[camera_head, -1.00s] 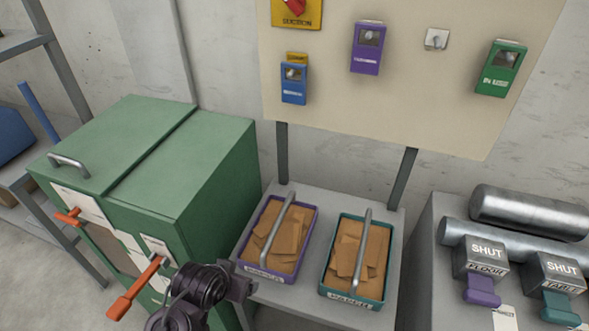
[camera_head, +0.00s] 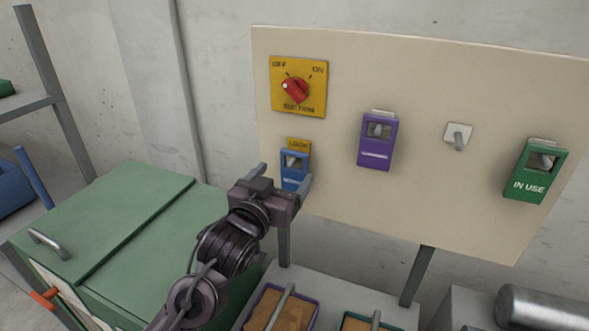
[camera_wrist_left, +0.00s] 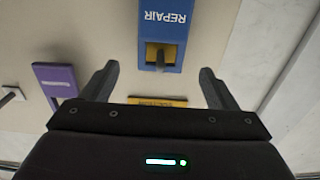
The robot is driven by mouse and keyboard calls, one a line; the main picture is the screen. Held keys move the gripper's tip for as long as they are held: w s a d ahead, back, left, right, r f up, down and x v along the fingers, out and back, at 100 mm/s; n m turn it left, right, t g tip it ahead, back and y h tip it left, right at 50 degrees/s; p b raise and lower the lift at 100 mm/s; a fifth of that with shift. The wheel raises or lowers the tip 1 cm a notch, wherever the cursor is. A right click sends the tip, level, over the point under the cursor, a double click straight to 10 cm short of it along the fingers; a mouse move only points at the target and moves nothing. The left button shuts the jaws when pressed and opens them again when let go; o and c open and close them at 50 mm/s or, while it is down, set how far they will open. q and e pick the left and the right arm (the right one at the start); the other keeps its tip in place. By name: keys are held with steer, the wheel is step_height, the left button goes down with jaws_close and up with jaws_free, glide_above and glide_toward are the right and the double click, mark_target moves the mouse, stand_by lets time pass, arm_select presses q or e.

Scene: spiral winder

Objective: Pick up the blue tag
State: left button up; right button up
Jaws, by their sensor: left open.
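The blue tag (camera_head: 295,170) hangs on the cream board below the yellow suction switch, with a small yellow plate above it. In the left wrist view the blue tag (camera_wrist_left: 165,22) reads "REPAIR" upside down and hangs on a peg through its window. My left gripper (camera_head: 285,178) is open in front of the tag, partly covering its lower part in the head view. In the wrist view its two fingers (camera_wrist_left: 158,75) are spread apart with nothing between them; the tag lies beyond the fingertips. My right gripper is not in view.
A yellow suction switch (camera_head: 298,87) with a red knob is above. A purple tag (camera_head: 378,142), an empty peg (camera_head: 458,136) and a green "IN USE" tag (camera_head: 537,172) are to the right. A green cabinet (camera_head: 140,225) is at lower left; trays (camera_head: 245,318) stand below the board.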

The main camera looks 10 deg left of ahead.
mark_target(288, 169)
arm_select(q)
steer(key=w, duration=0.2)
steer(key=w+p, duration=0.1)
steer(key=shift+w+d, duration=0.1)
steer(key=shift+d, duration=0.15)
steer(key=shift+w+d+f, duration=0.1)
steer(key=shift+w, duration=0.5)
steer(key=c, duration=1.1)
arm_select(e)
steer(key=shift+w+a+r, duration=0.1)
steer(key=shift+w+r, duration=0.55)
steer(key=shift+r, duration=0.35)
